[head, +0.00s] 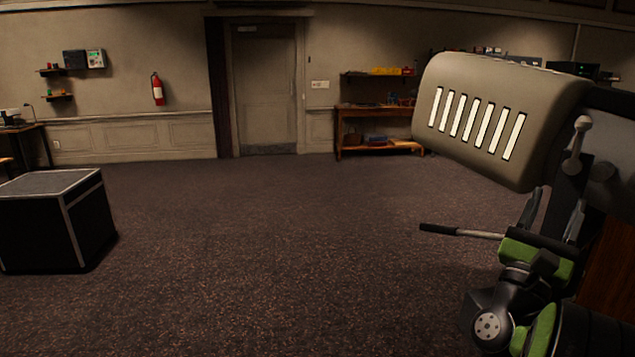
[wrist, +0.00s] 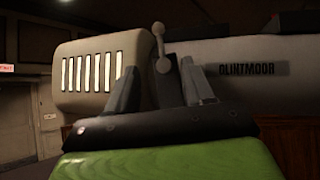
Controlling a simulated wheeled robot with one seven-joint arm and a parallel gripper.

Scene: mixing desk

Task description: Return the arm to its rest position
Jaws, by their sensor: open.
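My gripper (head: 557,198) is at the right of the head view, its two fingers apart and pointing up with nothing between them. It also shows in the wrist view (wrist: 160,72). It is in front of a large machine with a beige vented housing (head: 497,110), which also fills the upper part of the wrist view (wrist: 88,75). A small pale lever with a ball knob (head: 578,140) stands behind the fingers. In the wrist view the lever (wrist: 160,45) appears between the fingertips. I cannot tell whether the fingers touch the machine.
A thin rod with a black grip (head: 440,229) sticks out left beside my gripper. A black case (head: 60,222) stands at the left on the floor. The carpet (head: 270,250) in the middle is clear up to a door (head: 265,90) and a wooden shelf (head: 375,145).

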